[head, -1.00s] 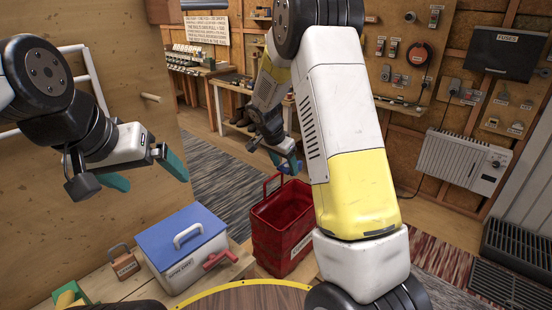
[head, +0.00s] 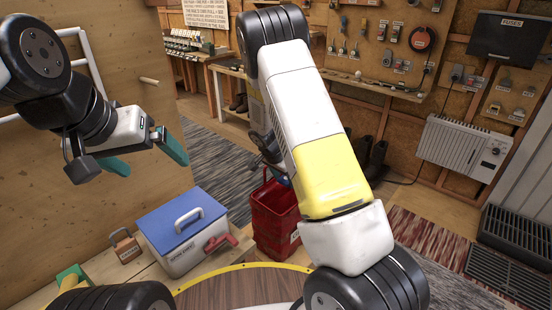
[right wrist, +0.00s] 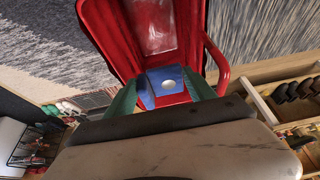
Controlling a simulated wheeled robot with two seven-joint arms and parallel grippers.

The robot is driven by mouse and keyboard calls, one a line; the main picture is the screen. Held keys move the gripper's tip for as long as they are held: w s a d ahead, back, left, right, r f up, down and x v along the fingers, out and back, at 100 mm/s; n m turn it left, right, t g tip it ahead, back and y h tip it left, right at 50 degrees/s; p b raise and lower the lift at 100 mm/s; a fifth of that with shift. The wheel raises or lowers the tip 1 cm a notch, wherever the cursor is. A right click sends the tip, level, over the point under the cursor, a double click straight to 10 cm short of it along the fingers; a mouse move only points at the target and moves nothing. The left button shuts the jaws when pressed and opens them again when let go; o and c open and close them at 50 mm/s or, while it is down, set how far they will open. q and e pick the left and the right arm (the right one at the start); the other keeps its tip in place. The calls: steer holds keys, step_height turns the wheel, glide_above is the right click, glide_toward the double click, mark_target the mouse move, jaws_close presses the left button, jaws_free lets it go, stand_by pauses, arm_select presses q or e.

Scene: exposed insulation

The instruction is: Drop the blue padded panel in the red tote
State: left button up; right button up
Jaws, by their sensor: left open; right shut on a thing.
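The red tote (head: 272,222) stands on the floor beyond the bench, partly hidden by my right arm in the head view. In the right wrist view the tote's interior (right wrist: 155,30) fills the upper middle. My right gripper (right wrist: 163,88) is shut on the blue padded panel (right wrist: 152,98), which has a pale round spot. The panel shows against the tote's opening; its height over the tote is hard to tell. In the head view this gripper is mostly hidden behind my arm. My left gripper (head: 146,157) is open and empty, at the left above the bench.
A white cooler with a blue lid (head: 184,226) and red tap sits on the bench, beside a brown padlock-shaped object (head: 126,247). A heater (head: 462,148) stands at the right wall.

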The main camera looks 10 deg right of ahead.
step_height(320, 180, down, 17)
steer(key=shift+f, duration=0.15)
stand_by(0.5)
steer(key=o, duration=1.5)
steer(key=shift+o, duration=0.2)
